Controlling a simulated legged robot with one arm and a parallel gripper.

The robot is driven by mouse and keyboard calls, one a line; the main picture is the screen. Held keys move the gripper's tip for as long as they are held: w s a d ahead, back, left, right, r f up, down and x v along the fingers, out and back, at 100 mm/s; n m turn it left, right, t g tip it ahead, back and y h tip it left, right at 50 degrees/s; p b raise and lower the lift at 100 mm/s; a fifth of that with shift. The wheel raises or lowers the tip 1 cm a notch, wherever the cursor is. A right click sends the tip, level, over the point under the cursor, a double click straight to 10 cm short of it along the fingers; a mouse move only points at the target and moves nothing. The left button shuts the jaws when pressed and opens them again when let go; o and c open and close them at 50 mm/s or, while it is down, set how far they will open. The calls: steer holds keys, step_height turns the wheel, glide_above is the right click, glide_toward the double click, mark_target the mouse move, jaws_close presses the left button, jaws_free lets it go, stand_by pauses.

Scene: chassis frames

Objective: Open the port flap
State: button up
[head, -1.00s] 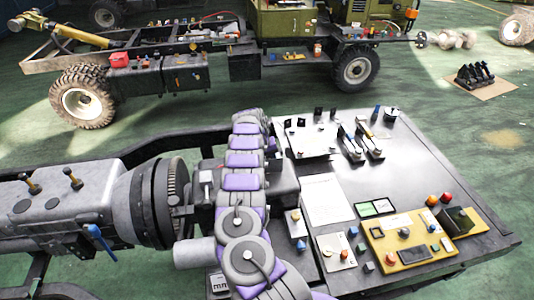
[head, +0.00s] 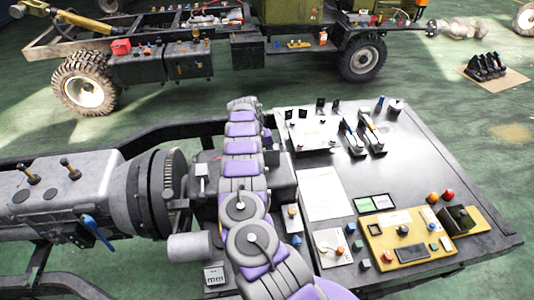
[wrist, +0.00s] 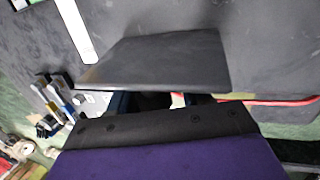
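I cannot single out the port flap for certain. A small dark green box-like part (head: 457,220) stands at the right end of a yellow control panel (head: 388,232); its lid cannot be made out. My purple and grey arm runs up the middle of the head view, its far end beside the left edge of the dark bench (head: 420,170). My gripper (wrist: 160,100) shows in the wrist view as a purple and black body near a dark flat plate (wrist: 160,60). Whether they touch, and whether the fingers are apart, is unclear.
A grey gearbox housing (head: 75,195) with levers lies left of my arm. Levers (head: 362,135), a white sheet (head: 322,194) and coloured buttons stand on the bench. A truck chassis (head: 190,60) stands behind; open green floor lies between.

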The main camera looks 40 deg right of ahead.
steer(key=shift+o, duration=0.5)
steer(key=shift+r, duration=0.1)
steer(key=shift+d, duration=0.1)
steer(key=shift+w+r, duration=0.1)
steer(key=shift+r, duration=0.15)
steer(key=p+v, duration=0.2)
steer(key=v, duration=1.4)
steer(key=shift+w+a+r, duration=0.2)
steer(key=shift+w+r, duration=0.05)
steer(key=shift+r, duration=0.1)
steer(key=shift+a, duration=0.1)
